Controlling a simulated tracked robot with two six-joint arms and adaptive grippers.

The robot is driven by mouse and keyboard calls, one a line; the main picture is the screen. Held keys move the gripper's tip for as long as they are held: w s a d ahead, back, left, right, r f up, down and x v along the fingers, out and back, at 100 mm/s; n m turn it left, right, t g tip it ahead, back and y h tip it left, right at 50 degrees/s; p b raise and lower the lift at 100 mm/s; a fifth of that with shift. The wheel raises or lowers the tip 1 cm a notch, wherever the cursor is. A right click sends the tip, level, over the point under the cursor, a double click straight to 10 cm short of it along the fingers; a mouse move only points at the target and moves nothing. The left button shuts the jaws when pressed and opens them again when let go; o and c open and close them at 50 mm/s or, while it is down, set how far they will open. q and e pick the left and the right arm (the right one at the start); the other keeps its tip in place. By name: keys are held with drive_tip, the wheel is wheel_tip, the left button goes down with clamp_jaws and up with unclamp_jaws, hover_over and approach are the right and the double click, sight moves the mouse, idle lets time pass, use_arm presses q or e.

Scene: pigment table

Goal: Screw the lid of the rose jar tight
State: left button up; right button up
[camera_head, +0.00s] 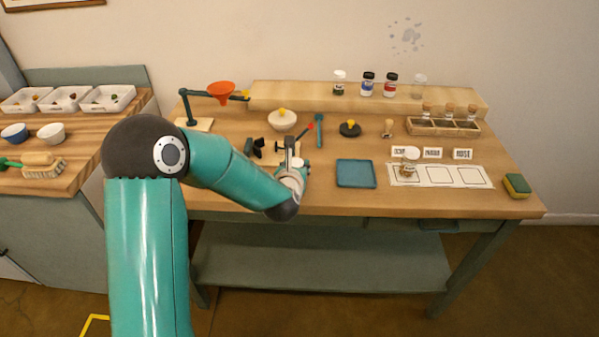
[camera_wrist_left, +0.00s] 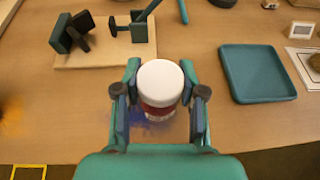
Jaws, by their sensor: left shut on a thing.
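The rose jar (camera_wrist_left: 160,109), clear with reddish contents or a red label, stands upright in the left wrist view. Its white lid (camera_wrist_left: 160,80) sits on top and looks level; how tight it is cannot be told. My left gripper (camera_wrist_left: 159,92) is shut on the jar, one finger on each side, with the lid between the fingertips. In the head view the left gripper (camera_head: 296,168) is at the table's front edge, left of the blue tray, and mostly hides the jar. My right gripper is in neither view.
A board with a dark clamp-like fixture (camera_wrist_left: 128,28) stands just beyond the jar. The blue tray (camera_head: 356,173) lies to the right, then a white mat (camera_head: 438,175) with a small corked jar (camera_head: 409,163). A sponge (camera_head: 517,186) lies at the right edge. Blue powder stains the wood by the jar.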

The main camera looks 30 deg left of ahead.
use_arm(q)
drive_tip(key=shift+r, duration=0.2)
wheel_tip(320, 180, up, 9)
drive_tip(key=shift+r, duration=0.2)
wheel_tip(320, 180, up, 10)
drive_tip(key=p, duration=0.2)
drive_tip(key=shift+r+p, duration=0.15)
drive_tip(key=shift+p, duration=0.2)
drive_tip(key=o, duration=0.6)
clamp_jaws()
